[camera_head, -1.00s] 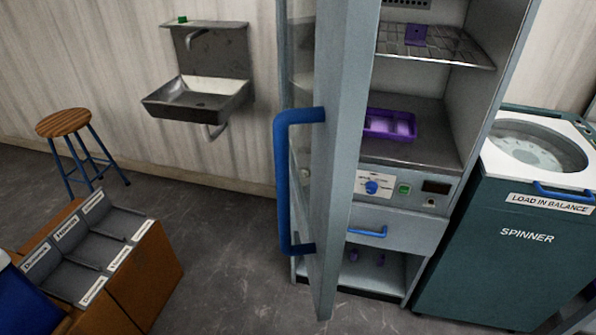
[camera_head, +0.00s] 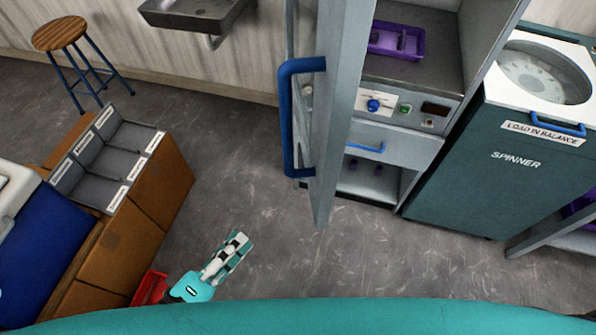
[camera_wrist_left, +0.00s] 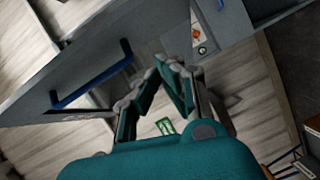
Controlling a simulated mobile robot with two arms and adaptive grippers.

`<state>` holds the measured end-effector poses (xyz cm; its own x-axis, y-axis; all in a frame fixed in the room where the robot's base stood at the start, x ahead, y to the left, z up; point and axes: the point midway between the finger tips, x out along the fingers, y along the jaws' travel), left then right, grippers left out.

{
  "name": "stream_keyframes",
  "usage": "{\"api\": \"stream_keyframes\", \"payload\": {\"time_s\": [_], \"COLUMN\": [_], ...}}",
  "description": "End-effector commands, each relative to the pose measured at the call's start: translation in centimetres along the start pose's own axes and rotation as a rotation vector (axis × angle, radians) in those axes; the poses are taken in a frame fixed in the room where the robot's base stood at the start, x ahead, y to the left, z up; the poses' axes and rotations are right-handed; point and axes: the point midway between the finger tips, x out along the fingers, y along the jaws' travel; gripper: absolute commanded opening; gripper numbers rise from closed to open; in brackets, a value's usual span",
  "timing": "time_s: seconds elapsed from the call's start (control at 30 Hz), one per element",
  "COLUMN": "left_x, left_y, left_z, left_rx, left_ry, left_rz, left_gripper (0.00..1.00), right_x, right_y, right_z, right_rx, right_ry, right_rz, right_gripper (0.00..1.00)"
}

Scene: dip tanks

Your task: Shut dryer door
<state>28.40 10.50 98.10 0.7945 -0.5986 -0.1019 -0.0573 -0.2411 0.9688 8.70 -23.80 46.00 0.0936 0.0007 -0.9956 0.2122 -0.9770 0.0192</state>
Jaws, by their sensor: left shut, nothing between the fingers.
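The dryer door (camera_head: 340,100) stands open, swung out toward me, with a long blue handle (camera_head: 287,125) on its left side. The dryer (camera_head: 420,150) behind it shows a purple tray (camera_head: 395,40) inside and a control panel below. My left gripper (camera_head: 239,243) is shut and empty over the floor, in front of and left of the door, apart from it. In the left wrist view the gripper (camera_wrist_left: 170,70) is shut, with a grey panel and a blue handle (camera_wrist_left: 92,78) beyond it at the left. My right gripper is not in view.
A green spinner (camera_head: 500,150) stands right of the dryer. A brown cabinet with labelled grey compartments (camera_head: 125,140) is at the left, near a wooden stool (camera_head: 60,33). A steel sink (camera_head: 195,12) hangs on the wall. Floor between cabinet and dryer is clear.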

Motion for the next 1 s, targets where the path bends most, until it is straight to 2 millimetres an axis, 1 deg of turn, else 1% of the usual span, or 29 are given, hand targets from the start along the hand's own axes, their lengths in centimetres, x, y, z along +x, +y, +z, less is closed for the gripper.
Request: {"api": "stream_keyframes", "payload": {"time_s": [0.03,0.1,0.2,0.27,0.37,0.67,0.93,1.0], "left_x": [-0.5,-1.0,-1.3,-1.3,-1.0,1.1,3.7,5.2], "left_y": [3.3,6.1,8.3,8.9,9.0,9.1,9.6,10.3], "left_z": [0.2,0.3,0.3,0.3,0.4,0.2,0.2,0.0], "left_rx": [-0.068,-0.147,-0.213,-0.231,-0.235,-0.235,-0.231,-0.23], "left_ry": [-0.01,-0.016,-0.019,-0.02,-0.018,-0.012,-0.013,-0.014], "left_rz": [0.036,0.071,0.098,0.105,0.108,0.108,0.108,0.109], "left_gripper": [0.0,0.0,0.0,0.0,0.0,0.0,0.0,0.0], "right_x": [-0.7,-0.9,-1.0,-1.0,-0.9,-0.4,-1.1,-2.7], "right_y": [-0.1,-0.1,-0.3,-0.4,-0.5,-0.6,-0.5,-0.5], "right_z": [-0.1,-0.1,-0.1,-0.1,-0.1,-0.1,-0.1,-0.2], "right_rx": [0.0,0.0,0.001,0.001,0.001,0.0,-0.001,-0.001], "right_ry": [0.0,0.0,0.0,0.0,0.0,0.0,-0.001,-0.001], "right_rz": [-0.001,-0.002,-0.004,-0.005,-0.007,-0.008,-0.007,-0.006], "right_gripper": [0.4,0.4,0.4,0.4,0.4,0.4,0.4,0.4]}}
